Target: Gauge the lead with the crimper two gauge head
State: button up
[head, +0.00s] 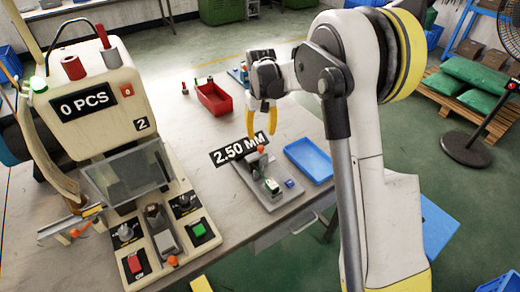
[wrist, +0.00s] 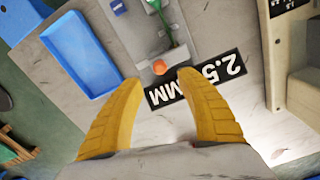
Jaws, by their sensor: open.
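The gauge head stands on a grey base plate (head: 268,198) with a black "2.50 MM" display (head: 239,149) at its back. An orange part (head: 261,149) sits near the display; it also shows in the wrist view (wrist: 160,67). A green-and-white part (head: 272,186) is on the front of the plate. My gripper (head: 262,134) is open above the gauge, its yellow fingers pointing down. In the wrist view, the orange part appears between the fingertips (wrist: 159,82), with nothing visibly gripped. Crimper two (head: 108,105) is at the left, marked "2" and "0 PCS". I cannot clearly identify the lead.
A blue tray (head: 309,161) lies right of the gauge, near the bench edge. A red bin (head: 213,99) stands farther back. The crimper's control panel has a green button (head: 199,230) and a red button (head: 135,264). Bench between crimper and red bin is mostly clear.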

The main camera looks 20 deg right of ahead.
aim_at(261, 147)
notch_tip(261, 147, down, 8)
jog(key=b, duration=0.2)
jog(key=shift+f+b, duration=0.15)
jog(key=shift+b, duration=0.15)
